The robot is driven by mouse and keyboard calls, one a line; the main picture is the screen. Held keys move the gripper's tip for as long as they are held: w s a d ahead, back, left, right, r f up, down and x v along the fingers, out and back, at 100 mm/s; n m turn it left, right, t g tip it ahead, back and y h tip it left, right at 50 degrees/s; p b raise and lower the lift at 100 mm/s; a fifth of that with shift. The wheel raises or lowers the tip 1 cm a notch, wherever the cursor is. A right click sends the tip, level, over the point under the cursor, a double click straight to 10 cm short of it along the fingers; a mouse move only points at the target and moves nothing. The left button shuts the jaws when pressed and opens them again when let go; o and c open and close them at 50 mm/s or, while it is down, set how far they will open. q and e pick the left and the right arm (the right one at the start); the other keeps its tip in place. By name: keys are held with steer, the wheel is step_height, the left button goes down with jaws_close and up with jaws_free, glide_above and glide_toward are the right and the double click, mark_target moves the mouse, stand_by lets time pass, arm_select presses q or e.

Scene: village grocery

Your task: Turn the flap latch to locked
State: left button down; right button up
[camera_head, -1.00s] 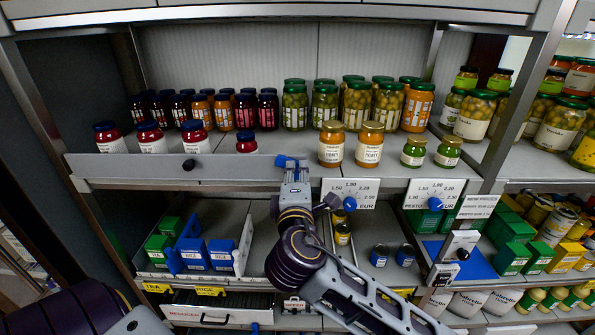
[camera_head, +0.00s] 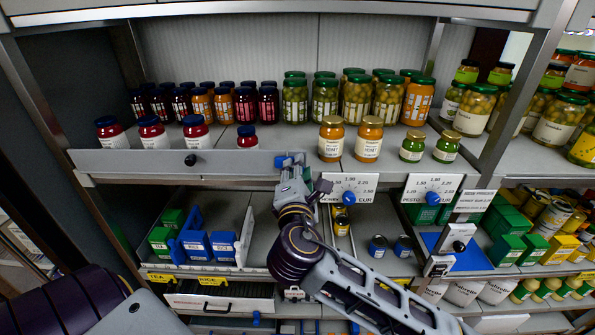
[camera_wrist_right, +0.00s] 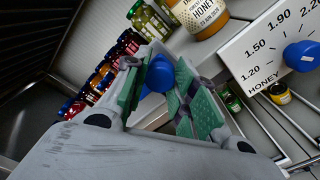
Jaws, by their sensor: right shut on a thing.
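The flap (camera_head: 235,163) is a long grey panel standing along the front edge of the jar shelf, with a dark round knob (camera_head: 190,160). The blue latch (camera_head: 281,161) is at the flap's right end. My right gripper (camera_head: 290,166) reaches up to it from below and is shut on it. In the right wrist view the blue latch (camera_wrist_right: 159,76) sits between the green-padded fingers of my right gripper (camera_wrist_right: 163,88). The fingers hide part of the latch, and its exact angle is unclear. My left arm shows at lower left; its gripper is out of view.
Honey jars (camera_head: 368,140) stand just right of the latch. A white honey price dial (camera_head: 365,188) with a blue knob is close to the gripper's right. Blue-lidded jars (camera_head: 153,133) stand behind the flap. Tea and rice boxes (camera_head: 195,245) are on the shelf below.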

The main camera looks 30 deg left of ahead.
steer(key=shift+f, duration=0.1)
steer(key=o, duration=1.1)
steer(key=shift+c, duration=0.2)
steer(key=v, duration=1.2)
